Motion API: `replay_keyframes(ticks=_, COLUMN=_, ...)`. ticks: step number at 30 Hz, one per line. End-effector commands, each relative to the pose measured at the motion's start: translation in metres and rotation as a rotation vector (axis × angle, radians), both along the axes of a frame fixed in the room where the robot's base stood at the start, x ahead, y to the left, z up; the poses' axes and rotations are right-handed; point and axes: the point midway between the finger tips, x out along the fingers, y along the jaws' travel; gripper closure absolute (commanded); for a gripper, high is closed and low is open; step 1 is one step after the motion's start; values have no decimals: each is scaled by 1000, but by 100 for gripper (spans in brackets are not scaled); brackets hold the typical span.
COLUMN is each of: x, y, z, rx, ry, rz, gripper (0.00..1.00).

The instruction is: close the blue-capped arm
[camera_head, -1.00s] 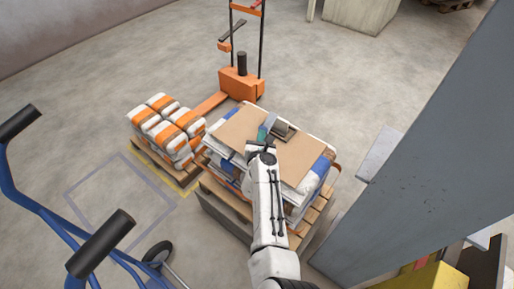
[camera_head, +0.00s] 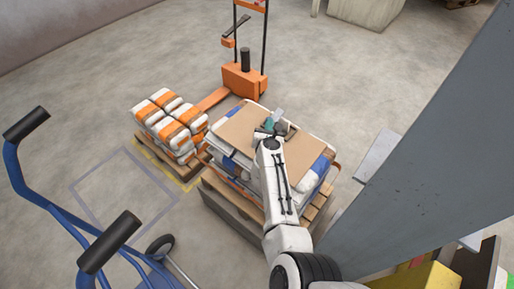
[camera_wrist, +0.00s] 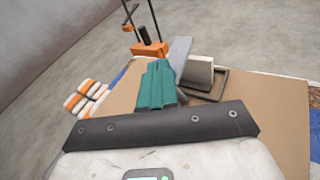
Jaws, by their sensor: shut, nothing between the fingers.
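No blue cap shows clearly, so I cannot tell for certain which part is the blue-capped arm. A small device lies on the cardboard sheet (camera_head: 240,130) on top of the bag stack. My gripper (camera_wrist: 158,70), with teal fingers, is shut and empty, close to the left of the device. It also shows in the head view (camera_head: 268,125). Whether the fingertips touch the device is unclear, and they partly hide it.
The bag stack stands on a wooden pallet (camera_head: 318,213). To its left are orange-and-white bags (camera_head: 165,120) on another pallet, with an orange pallet truck (camera_head: 243,82) behind. A blue hand truck (camera_head: 60,215) stands front left. A large grey panel (camera_head: 430,150) rises at right.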

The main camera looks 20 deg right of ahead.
Motion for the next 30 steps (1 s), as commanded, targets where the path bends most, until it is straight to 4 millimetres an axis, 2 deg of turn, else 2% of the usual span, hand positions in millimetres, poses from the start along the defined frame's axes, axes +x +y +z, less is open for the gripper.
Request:
replay_keyframes(ticks=6, x=12, y=-17, z=8, rx=0, ry=-1, rz=-3, gripper=100)
replay_keyframes(ticks=12, x=18, y=-25, z=10, rx=0, ry=0, rz=-1, gripper=100)
replay_keyframes(ticks=30, x=22, y=-32, z=12, rx=0, ry=-2, rz=-3, gripper=100)
